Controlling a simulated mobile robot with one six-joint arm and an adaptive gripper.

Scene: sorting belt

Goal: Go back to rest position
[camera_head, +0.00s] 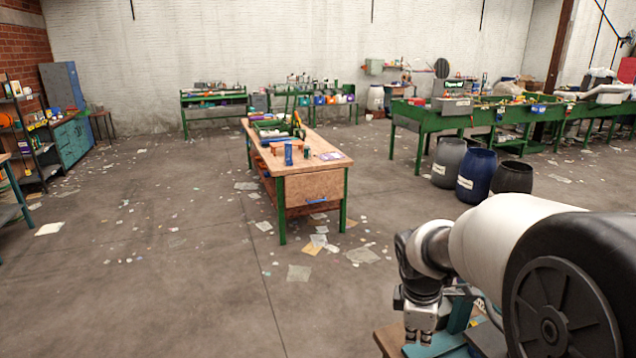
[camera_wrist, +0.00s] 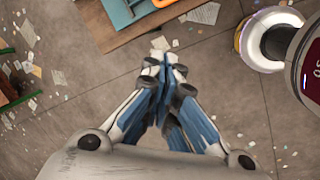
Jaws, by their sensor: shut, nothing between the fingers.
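My gripper (camera_head: 420,326) hangs at the lower right of the head view, pointing down beside my white and black arm. In the wrist view my gripper (camera_wrist: 165,72) shows its fingers drawn together, shut, with nothing between them. Below the fingers in the wrist view is grey floor (camera_wrist: 75,100) with scattered paper scraps.
A wooden workbench (camera_head: 312,188) with small items on top stands mid-room. Barrels, including a blue one (camera_head: 475,176), stand at the right before a long green sorting belt (camera_head: 430,122). A shelf (camera_head: 28,150) is at the left. Open floor (camera_head: 150,270) lies left.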

